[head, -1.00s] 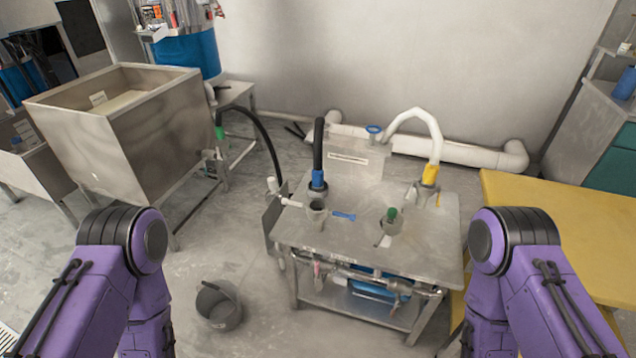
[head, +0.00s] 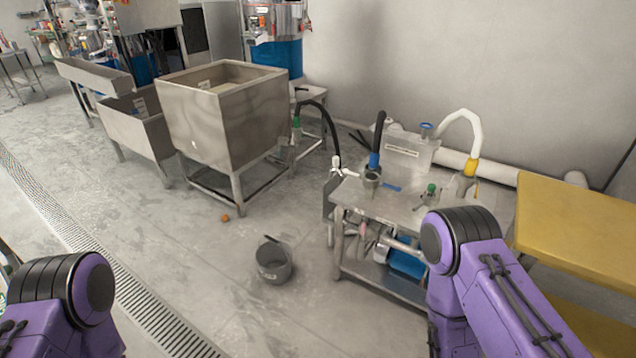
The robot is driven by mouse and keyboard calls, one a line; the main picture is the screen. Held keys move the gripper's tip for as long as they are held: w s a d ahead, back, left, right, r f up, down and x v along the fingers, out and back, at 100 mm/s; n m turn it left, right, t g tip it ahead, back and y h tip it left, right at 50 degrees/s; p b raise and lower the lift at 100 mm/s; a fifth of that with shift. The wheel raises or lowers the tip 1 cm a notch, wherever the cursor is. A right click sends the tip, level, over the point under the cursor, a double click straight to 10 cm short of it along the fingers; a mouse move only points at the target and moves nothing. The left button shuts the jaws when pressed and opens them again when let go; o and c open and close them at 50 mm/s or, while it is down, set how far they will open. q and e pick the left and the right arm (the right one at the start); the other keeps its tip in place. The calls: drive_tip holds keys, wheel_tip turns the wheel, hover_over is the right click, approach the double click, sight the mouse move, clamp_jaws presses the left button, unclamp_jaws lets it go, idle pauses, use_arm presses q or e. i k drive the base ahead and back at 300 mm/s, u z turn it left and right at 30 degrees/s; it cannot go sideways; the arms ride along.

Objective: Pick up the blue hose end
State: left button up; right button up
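The blue hose end (head: 374,160) is a blue collar at the bottom of a black hose (head: 379,132). It sits upright on a grey fitting (head: 371,180) at the left part of the steel table (head: 408,209). The purple arms come in at the lower left and lower right of the head view. Both grippers are out of the picture, so their opening cannot be seen. My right arm covers the front right part of the steel table.
A yellow table (head: 575,215) stands at the right. A grey bucket (head: 274,262) is on the floor left of the steel table. A large steel bin (head: 215,130) stands at the back left. A floor drain (head: 120,275) runs along the left. Floor between bin and bucket is mostly open.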

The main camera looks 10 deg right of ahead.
sight(375, 158)
drive_tip(key=u, duration=0.2)
drive_tip(key=i, duration=1.2)
drive_tip(key=z, duration=0.65)
